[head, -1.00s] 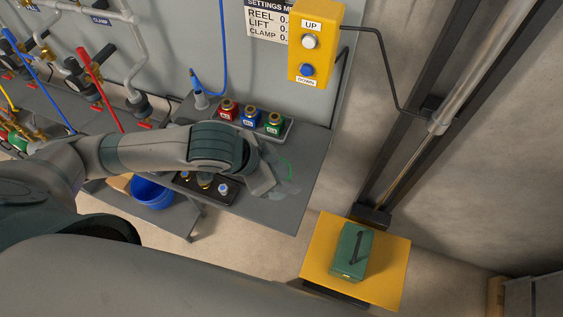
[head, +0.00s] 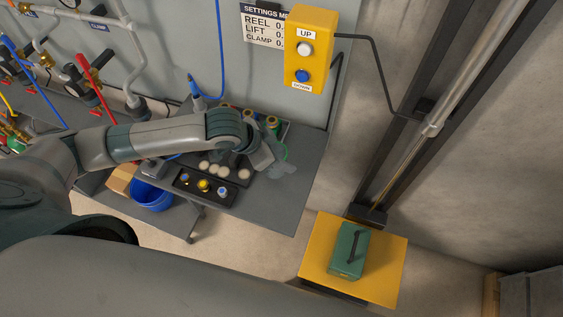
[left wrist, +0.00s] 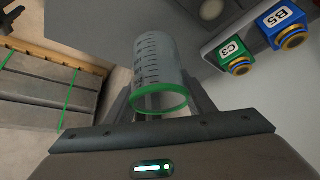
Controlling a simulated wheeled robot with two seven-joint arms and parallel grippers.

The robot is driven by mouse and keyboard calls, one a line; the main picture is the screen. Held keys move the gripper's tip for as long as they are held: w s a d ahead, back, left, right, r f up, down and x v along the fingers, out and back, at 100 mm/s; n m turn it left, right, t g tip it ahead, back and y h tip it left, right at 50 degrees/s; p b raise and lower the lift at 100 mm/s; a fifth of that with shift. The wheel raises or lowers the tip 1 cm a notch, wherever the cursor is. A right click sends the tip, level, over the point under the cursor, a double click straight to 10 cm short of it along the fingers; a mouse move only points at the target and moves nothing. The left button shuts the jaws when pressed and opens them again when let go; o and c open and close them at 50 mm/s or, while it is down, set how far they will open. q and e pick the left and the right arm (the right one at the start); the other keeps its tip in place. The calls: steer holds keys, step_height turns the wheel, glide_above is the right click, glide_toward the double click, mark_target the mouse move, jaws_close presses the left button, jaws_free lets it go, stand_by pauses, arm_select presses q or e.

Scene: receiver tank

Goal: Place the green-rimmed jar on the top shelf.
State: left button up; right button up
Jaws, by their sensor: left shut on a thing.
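The green-rimmed jar (left wrist: 159,68) is clear, with dark graduation marks. In the left wrist view it lies between the fingers of my left gripper (left wrist: 162,100), its green rim nearest the palm. The gripper is shut on it. In the head view my left gripper (head: 268,161) is over the right part of the grey bench top; the jar (head: 283,170) shows faintly beyond it, partly hidden. I cannot tell whether the jar touches the bench. I cannot make out for certain which surface is the top shelf. My right gripper is not in view.
Behind the gripper stand coloured blocks with brass tops, including a green block (left wrist: 234,50) and a blue block (left wrist: 283,22). A black tray (head: 205,190) with small knobs lies at the bench front. A yellow platform (head: 385,268) bears a green case (head: 349,250).

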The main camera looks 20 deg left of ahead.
arm_select(q)
step_height(320, 180, down, 3)
steer(key=shift+f+p, duration=0.2)
steer(key=shift+p, duration=0.45)
steer(key=shift+f, duration=0.25)
steer(key=shift+f, duration=0.1)
steer(key=o, duration=1)
steer(key=shift+o, duration=0.2)
steer(key=b+v, duration=0.2)
steer(key=v, duration=1)
steer(key=shift+o, duration=0.4)
